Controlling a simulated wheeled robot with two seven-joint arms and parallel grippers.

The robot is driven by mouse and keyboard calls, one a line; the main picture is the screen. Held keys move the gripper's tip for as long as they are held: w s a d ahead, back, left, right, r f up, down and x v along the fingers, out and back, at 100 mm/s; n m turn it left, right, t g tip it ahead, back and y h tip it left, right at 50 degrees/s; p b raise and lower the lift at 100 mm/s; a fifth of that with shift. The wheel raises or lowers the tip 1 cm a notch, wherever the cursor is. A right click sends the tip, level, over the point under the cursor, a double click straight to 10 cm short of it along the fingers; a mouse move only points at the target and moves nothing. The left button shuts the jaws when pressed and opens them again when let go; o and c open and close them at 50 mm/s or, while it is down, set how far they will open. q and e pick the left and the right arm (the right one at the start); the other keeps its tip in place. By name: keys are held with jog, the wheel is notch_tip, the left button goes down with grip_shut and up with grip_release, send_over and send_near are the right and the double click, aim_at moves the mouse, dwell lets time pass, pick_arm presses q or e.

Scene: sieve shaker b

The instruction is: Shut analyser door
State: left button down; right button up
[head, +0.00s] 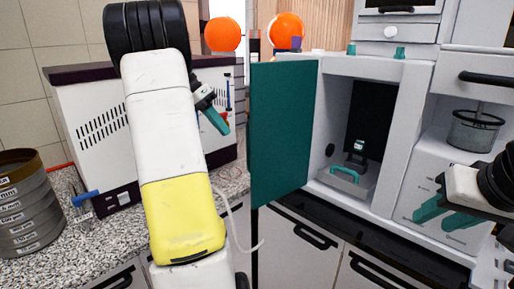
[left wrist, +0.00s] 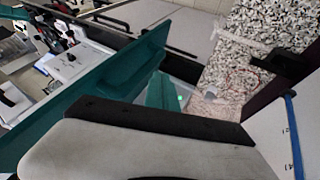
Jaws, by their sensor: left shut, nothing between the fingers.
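The analyser (head: 393,140) is a white cabinet with an open chamber. Its teal door (head: 284,132) stands wide open, swung out from the chamber's left side. In the left wrist view the door (left wrist: 95,92) runs diagonally as a long teal panel. My left gripper (head: 218,122) is shut and empty, left of the door in the head view, with a gap between them there. Its teal fingers (left wrist: 162,92) show close by the door in the left wrist view; I cannot tell whether they touch. My right gripper (head: 446,214) is open and empty, in front of the cabinet's lower right.
Inside the chamber is a tray with a teal handle (head: 345,175). A stack of sieves (head: 27,205) stands on the speckled counter (head: 105,232) at left, beside a white vented machine (head: 97,130). Orange balls (head: 222,35) sit on top. A mesh basket (head: 474,131) is at right.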

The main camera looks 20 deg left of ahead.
pick_arm(q)
jog(key=x, duration=0.9)
jog(key=shift+w+a+f, duration=0.2)
jog(key=shift+w+f, duration=0.2)
jog(key=shift+f, duration=0.05)
